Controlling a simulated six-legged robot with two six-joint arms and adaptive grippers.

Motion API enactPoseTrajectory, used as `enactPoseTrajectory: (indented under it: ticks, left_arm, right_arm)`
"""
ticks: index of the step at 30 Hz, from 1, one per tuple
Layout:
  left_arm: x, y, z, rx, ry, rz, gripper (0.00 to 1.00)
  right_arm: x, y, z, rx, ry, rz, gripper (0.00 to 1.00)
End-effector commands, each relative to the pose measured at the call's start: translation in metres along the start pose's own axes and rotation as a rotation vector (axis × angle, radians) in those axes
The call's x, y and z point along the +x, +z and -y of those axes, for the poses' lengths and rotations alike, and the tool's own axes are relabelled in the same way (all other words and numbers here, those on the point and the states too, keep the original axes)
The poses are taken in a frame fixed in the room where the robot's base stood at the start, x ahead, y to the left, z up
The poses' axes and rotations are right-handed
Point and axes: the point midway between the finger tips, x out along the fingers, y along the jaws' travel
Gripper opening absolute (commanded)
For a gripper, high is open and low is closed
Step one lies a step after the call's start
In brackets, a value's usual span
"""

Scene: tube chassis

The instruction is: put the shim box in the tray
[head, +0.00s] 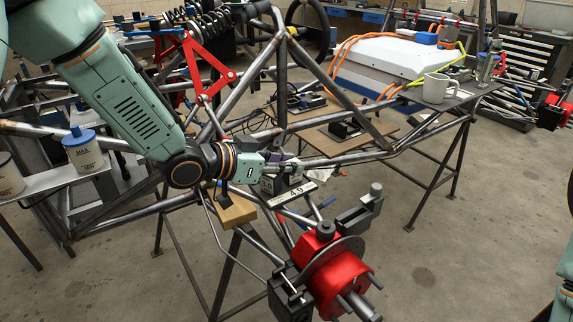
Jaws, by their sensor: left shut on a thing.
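My left gripper (292,168) comes in from the left and is shut on a small dark grey box with pale labels, which I take for the shim box (284,183). The box is at the chassis tubes in the middle of the view, above the red hub. The fingers cover part of its top. I cannot tell whether it touches anything below. I cannot make out for certain which surface is the tray. My right gripper is out of view; only pieces of my right arm show at the right edge.
Steel chassis tubes (340,157) run all around the box. A red hub (338,277) sticks out below. A white mug (437,87) stands on a right-hand shelf, a blue-lidded jar (82,150) on a left-hand one. A wooden block (237,210) lies left of the box.

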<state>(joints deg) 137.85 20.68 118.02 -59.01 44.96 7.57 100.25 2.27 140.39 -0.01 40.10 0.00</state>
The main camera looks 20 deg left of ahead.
Motion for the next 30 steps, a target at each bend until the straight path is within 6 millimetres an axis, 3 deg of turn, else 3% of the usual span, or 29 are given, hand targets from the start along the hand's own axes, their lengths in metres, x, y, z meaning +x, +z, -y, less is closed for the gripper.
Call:
enactPoseTrajectory:
  ticks: [8,9,16,26,30]
  left_arm:
    - [0.002,-0.001,0.001,0.002,-0.001,-0.002,0.0]
    - [0.001,-0.001,0.0,0.002,-0.001,-0.002,0.28]
    - [0.001,-0.001,0.0,0.002,-0.001,-0.002,0.47]
    - [0.0,-0.003,0.0,0.002,-0.001,-0.002,0.48]
    - [-0.009,-0.004,0.002,-0.002,-0.003,-0.004,0.48]
  right_arm:
    - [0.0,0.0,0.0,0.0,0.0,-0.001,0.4]
    - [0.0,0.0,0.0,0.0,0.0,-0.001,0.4]
    - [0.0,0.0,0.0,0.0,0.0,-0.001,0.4]
    - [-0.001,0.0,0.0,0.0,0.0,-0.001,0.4]
    - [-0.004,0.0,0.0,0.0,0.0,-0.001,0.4]
